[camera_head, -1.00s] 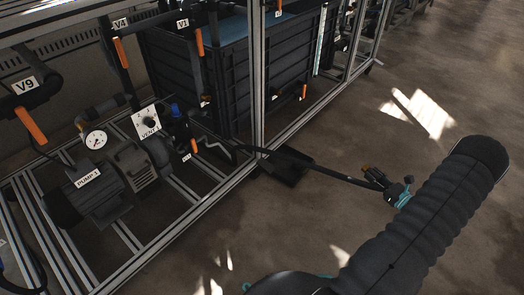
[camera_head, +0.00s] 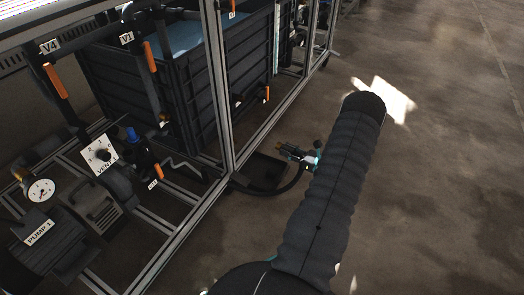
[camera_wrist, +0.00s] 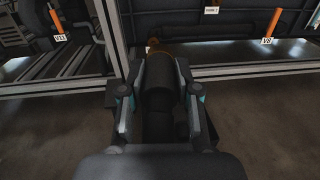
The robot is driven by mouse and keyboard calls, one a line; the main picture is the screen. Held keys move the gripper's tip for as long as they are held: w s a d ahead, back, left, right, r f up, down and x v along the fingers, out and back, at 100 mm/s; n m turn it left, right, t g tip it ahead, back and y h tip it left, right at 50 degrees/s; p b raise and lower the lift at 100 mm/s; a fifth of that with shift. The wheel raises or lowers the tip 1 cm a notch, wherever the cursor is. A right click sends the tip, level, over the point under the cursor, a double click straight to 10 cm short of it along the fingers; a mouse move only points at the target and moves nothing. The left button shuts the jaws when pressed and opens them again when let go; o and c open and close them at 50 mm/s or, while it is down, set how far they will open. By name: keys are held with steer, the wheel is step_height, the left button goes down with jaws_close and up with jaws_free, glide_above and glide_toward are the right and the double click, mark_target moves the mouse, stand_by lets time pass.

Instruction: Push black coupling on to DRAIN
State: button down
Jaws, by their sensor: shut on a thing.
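My gripper (camera_head: 311,160) is shut on the black coupling (camera_head: 290,151), which has a brass-coloured end. In the wrist view, the coupling (camera_wrist: 158,82) lies between the fingers of my gripper (camera_wrist: 160,72), its brass end pointing away toward the frame. A black hose (camera_head: 270,192) curves low from near my gripper to the frame's foot. In the wrist view, a small white label (camera_wrist: 211,10) on the dark wall ahead is too small to read surely. I cannot make out the DRAIN fitting; the coupling is apart from the frame in the head view.
An aluminium frame (camera_head: 218,95) encloses a dark tank (camera_head: 170,75), orange-handled valves and PUMP 1 (camera_head: 40,235). A black floor tray (camera_head: 262,168) lies by the frame. An orange handle (camera_wrist: 271,22) stands ahead right. The floor to the right (camera_head: 450,190) is clear.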

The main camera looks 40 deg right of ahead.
steer(key=w+a+f+y+b, duration=0.1)
steer(key=w+a+f+b, duration=0.1)
steer(key=w, duration=0.5)
steer(key=w+a+f+n+b, duration=0.1)
steer(key=w+a+f, duration=0.3)
steer(key=w, duration=0.4)
steer(key=shift+f+g+y+b, duration=0.3)
steer(key=shift+f+y+b, duration=0.1)
steer(key=shift+f+b, duration=0.15)
steer(key=shift+w+a, duration=0.1)
steer(key=shift+w, duration=0.25)
steer(key=x, duration=0.2)
steer(key=shift+w+a, duration=0.1)
steer(key=shift+w, duration=0.25)
stand_by(0.5)
steer(key=c, duration=0.7)
jaws_free()
steer(key=shift+c, duration=0.2)
steer(key=shift+s, duration=0.1)
